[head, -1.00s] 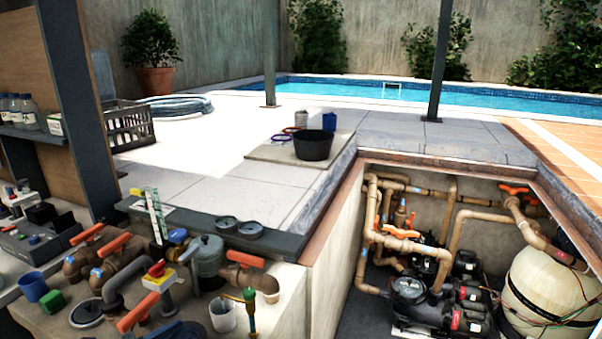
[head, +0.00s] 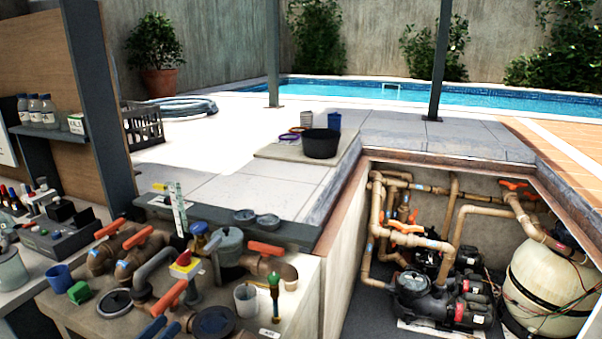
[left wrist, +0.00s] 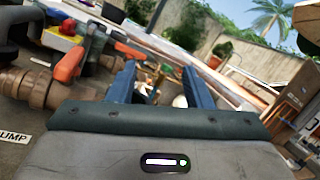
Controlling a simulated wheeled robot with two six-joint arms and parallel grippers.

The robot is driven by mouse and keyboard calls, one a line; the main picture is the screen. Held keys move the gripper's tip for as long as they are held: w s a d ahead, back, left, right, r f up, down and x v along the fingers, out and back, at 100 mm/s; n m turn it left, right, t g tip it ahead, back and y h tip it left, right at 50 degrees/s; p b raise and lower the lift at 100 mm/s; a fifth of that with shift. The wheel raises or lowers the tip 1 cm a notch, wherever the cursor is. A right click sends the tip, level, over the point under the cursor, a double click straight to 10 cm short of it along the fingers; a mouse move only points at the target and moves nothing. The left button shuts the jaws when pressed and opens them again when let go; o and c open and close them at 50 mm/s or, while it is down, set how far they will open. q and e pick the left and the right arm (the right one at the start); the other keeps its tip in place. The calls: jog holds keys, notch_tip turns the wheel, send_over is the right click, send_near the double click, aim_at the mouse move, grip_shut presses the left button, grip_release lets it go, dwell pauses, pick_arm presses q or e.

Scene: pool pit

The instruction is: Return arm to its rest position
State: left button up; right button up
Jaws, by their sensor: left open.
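My left gripper (head: 163,322) shows at the bottom edge of the head view as two blue fingers, low in front of the pipe bench. In the left wrist view the left gripper (left wrist: 158,68) has its blue fingers spread apart, with nothing held between them. Pipework with orange handles shows left of the fingers there, including an orange valve handle (left wrist: 70,65) close to the left finger. Most of my left arm is outside the head view. My right gripper is in neither view.
The bench holds brown pipes with orange handles (head: 265,248), a white cup (head: 245,298), a blue cup (head: 59,278) and a green block (head: 79,292). Right of it the open pit holds a pump (head: 414,289) and a cream tank (head: 548,280).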

pick_arm(q)
jog(key=s+a+f+n+g+y, duration=0.1)
jog(key=s+a+f+n+y, duration=0.15)
jog(key=n+y, duration=0.45)
jog(key=s+a+f+n+g+y, duration=0.15)
jog(key=a+f+n+y, duration=0.25)
jog(key=n, duration=0.8)
jog(key=s+a+f+n+g+y, duration=0.1)
jog(key=s+a+f+n+y, duration=0.25)
jog(key=n, duration=0.55)
jog(key=s+d+f+n+g+h, duration=0.2)
jog(key=s+d+f+n+g, duration=0.3)
jog(key=s, duration=0.3)
jog(key=s+d+f+n+g+h, duration=0.1)
jog(key=s+d+f+n+g, duration=0.25)
jog(key=s+f+g, duration=0.35)
jog(key=a+f, duration=0.3)
jog(key=f, duration=2.7)
jog(key=s+a+f, duration=0.1)
jog(key=s+f, duration=1.8)
jog(key=shift+a+f+g, duration=0.15)
jog(key=shift+f+g, duration=0.2)
jog(key=shift+g, duration=0.1)
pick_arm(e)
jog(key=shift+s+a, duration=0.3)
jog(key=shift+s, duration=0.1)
pick_arm(q)
jog(key=shift+s+n, duration=0.1)
jog(key=shift+n, duration=0.15)
